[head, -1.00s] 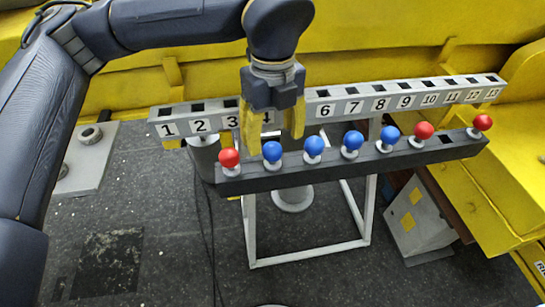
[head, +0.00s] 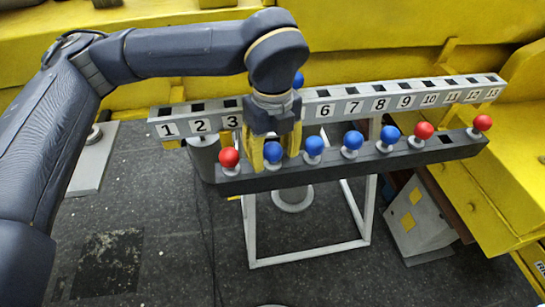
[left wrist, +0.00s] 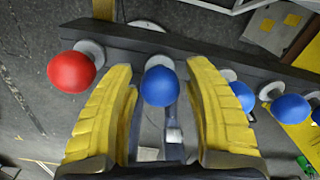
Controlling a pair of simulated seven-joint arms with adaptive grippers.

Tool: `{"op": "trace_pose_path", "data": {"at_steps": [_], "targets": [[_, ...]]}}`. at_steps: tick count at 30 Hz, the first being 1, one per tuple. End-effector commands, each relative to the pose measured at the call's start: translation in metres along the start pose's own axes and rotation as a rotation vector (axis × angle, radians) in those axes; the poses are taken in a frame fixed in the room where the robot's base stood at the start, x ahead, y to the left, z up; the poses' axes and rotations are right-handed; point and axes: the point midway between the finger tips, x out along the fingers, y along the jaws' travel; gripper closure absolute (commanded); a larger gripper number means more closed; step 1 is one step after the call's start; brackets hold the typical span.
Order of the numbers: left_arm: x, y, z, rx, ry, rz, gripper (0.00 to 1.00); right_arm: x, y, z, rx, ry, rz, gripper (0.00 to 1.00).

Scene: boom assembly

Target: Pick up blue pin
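A blue pin (head: 273,152) with a round head stands in the black rail (head: 340,171), second from the left. My left gripper (head: 272,158) is down at this pin, its yellow fingers on either side of the head. In the left wrist view the blue pin (left wrist: 160,86) sits between the open fingers (left wrist: 162,72), with a gap on both sides. More blue pins stand to its right in the rail (head: 313,146), (head: 352,140), (head: 389,133). Another blue head (head: 298,79) shows partly behind my left wrist. My right gripper is not in view.
A red pin (head: 229,158) stands close on the left of the gripper; two more red pins (head: 423,131), (head: 482,123) are at the right. A numbered grey rail (head: 340,108) runs behind, partly hidden by my arm. A yellow structure (head: 400,35) stands at the back.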

Motion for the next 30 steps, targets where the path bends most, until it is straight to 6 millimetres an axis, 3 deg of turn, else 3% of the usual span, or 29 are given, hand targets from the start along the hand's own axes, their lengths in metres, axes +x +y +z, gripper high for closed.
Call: {"op": "trace_pose_path", "data": {"at_steps": [1,13,30], "targets": [[0.0,0.0,0.0,0.0,0.0,0.0,0.55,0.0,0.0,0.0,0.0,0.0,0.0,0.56],[0.0,0.0,0.0,0.0,0.0,0.0,1.0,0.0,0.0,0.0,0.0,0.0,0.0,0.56],[-0.011,0.0,0.0,0.0,-0.001,-0.001,1.0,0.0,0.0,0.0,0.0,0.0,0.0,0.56]]}}
